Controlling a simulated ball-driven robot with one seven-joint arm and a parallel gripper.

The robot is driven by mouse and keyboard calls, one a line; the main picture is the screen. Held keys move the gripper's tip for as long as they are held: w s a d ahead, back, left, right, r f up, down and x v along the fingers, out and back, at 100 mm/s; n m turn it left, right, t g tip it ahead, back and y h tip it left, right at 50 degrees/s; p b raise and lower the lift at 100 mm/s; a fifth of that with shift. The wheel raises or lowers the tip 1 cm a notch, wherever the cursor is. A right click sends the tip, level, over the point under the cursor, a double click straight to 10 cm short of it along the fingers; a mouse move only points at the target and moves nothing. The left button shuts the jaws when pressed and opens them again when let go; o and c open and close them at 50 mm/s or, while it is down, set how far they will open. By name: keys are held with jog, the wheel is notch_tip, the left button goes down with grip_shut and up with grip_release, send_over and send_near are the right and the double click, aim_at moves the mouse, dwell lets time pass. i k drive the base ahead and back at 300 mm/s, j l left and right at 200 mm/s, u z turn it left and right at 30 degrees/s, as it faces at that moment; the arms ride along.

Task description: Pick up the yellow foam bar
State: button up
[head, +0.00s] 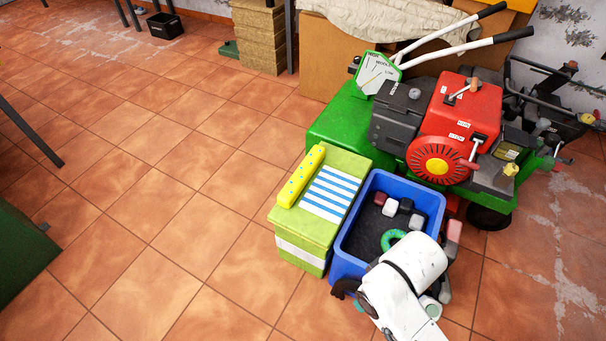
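The yellow foam bar (301,176) has small blue dots. It lies lengthwise along the left side of the top of a green box (303,228), beside a blue-and-white striped patch (329,193). My white arm (405,280) is at the lower right, over the near right part of a blue crate (347,262). It is apart from the bar, to its lower right. My gripper's fingertips cannot be made out; the arm's own links cover that area. Nothing touches the bar from above.
The blue crate stands right against the green box and holds small dark, white and red blocks and a green ring (393,240). A red and green machine (440,130) with white handles stands behind. Open tiled floor (150,230) lies to the left.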

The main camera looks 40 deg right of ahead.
aim_at(290, 192)
jog(key=i+j+z, duration=1.15)
jog(key=j, duration=0.2)
jog(key=i, duration=0.05)
